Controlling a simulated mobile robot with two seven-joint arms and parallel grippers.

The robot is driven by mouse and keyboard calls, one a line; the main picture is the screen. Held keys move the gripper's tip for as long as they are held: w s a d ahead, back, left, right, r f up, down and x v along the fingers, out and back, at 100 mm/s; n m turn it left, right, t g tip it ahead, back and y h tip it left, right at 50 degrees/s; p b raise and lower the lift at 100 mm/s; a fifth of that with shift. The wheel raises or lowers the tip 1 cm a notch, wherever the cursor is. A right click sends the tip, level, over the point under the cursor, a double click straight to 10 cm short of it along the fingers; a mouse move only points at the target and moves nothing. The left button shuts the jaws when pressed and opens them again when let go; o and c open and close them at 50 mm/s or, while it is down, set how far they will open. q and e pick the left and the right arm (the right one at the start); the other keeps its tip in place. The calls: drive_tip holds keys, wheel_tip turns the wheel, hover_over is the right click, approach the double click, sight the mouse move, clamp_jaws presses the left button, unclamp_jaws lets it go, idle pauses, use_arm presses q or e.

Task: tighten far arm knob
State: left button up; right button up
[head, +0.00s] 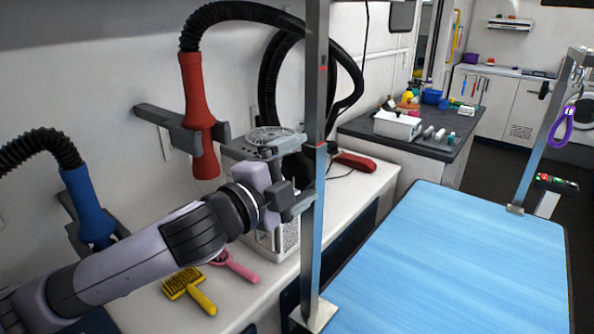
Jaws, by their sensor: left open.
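The far arm post (537,150) stands at the far right corner of the blue grooming table (460,260). A small dark knob (544,90) shows on its upper part, and a purple loop (562,128) hangs beside it. The near post (312,240) rises from the table's near left side. My left gripper (303,203) is open, close to the left side of the near post, well away from the far knob. I cannot tell whether its fingers touch the post. My right gripper is not in view.
A red dryer nozzle (198,115) and a blue one (88,205) hang on the left wall. A yellow brush (188,290) and a pink brush (236,266) lie on the white counter. The blue table top is clear.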

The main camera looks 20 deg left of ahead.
sight(295, 174)
use_arm(q)
drive_tip(key=b+v, duration=0.1)
drive_tip(key=v, duration=0.4)
drive_tip(key=shift+s+a+f, duration=0.1)
drive_tip(key=shift+s, duration=0.15)
drive_tip(key=shift+b+v, duration=0.3)
drive_tip(key=shift+v, duration=0.55)
